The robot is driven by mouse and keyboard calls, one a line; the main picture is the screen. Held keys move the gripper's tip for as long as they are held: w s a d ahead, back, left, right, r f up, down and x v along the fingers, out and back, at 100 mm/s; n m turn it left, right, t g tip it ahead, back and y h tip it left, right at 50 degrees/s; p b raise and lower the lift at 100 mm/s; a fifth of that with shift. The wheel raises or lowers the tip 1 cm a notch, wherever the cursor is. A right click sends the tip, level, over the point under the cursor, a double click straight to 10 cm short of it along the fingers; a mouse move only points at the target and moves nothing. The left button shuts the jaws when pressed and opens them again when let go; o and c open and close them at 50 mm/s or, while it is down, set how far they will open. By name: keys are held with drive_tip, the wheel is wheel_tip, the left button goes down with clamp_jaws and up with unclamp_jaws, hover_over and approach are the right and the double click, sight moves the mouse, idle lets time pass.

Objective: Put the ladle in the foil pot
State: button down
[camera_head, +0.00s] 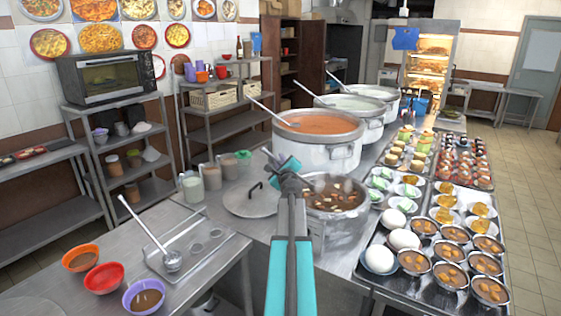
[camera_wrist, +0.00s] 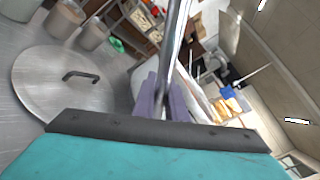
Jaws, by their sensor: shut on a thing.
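My gripper (camera_wrist: 165,105) is shut on a shiny metal rod, the handle of a ladle (camera_wrist: 177,45), which runs up out of the wrist view. The ladle's bowl is not visible there. In the head view my gripper (camera_head: 285,172) is beside the near pot of brown soup (camera_head: 333,214), and the held ladle cannot be made out. This silvery pot has pale pieces floating in it. Behind it stand large pale pots, one with orange soup (camera_head: 318,153) and others with white congee (camera_head: 358,104), each with a ladle in it. I cannot tell which pot is foil.
A pot lid (camera_head: 250,199) lies flat left of the brown soup, and also shows in the wrist view (camera_wrist: 50,92). Another ladle (camera_head: 172,262) rests on a tray at left, near small bowls (camera_head: 104,278). Eggs, cups and dishes crowd the counter at right.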

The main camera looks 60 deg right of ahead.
wheel_tip(320, 180, down, 6)
drive_tip(key=b, duration=0.5)
drive_tip(key=shift+f+b, duration=0.2)
drive_tip(key=shift+b, duration=0.2)
drive_tip(key=shift+f, duration=0.15)
idle(0.9)
drive_tip(key=c, duration=1.7)
unclamp_jaws()
drive_tip(key=shift+a, duration=0.15)
drive_tip(key=shift+b+v, duration=0.9)
drive_tip(key=shift+v, duration=5.95)
